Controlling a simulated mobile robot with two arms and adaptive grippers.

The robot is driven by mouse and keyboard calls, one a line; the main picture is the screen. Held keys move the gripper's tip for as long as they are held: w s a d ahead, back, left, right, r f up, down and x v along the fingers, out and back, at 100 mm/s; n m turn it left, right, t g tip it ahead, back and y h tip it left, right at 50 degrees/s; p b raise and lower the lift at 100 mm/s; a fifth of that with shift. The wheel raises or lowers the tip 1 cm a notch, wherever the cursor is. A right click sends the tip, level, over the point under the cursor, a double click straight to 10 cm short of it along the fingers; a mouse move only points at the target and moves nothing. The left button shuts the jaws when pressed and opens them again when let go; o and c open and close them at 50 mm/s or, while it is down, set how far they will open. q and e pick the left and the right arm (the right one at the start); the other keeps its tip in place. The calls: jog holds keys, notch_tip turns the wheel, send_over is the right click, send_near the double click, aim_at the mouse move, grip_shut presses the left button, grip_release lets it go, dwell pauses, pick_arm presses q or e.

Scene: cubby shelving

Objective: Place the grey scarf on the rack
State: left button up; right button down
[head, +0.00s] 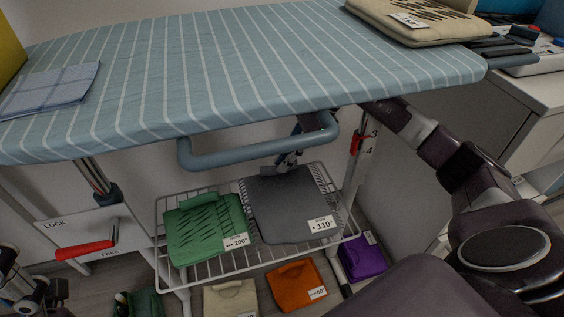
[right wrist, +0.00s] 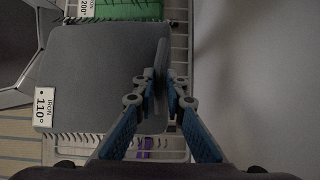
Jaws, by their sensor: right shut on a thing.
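The grey scarf (head: 283,206) is a flat folded piece with a white "110°" label. It lies on the right part of the white wire rack (head: 201,274) under the ironing board. My right gripper (head: 288,160) reaches beneath the board to the scarf's back edge. In the right wrist view, the gripper (right wrist: 163,77) is shut on a raised grey flap of the scarf (right wrist: 95,75). The board's blue bar partly hides this gripper in the head view. My left gripper (head: 22,287) shows partly at the lower left edge, away from the rack; its jaw state is unclear.
A green folded piece (head: 205,228) lies left of the scarf on the rack. The striped ironing board (head: 240,70) and its blue bar (head: 255,153) hang over the rack. Orange (head: 296,285), purple (head: 362,257) and cream (head: 231,299) pieces lie below.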

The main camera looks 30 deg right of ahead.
jog(key=shift+w+d, duration=0.25)
jog(key=shift+w, duration=0.75)
notch_tip(320, 180, down, 4)
jog(key=b, duration=0.3)
jog(key=shift+r, duration=0.25)
jog(key=c, duration=2)
grip_release()
jog(key=shift+d+r, duration=0.1)
jog(key=p+v, duration=0.3)
jog(key=v, duration=0.4)
jog(key=shift+r, duration=0.15)
jog(key=shift+s, duration=0.1)
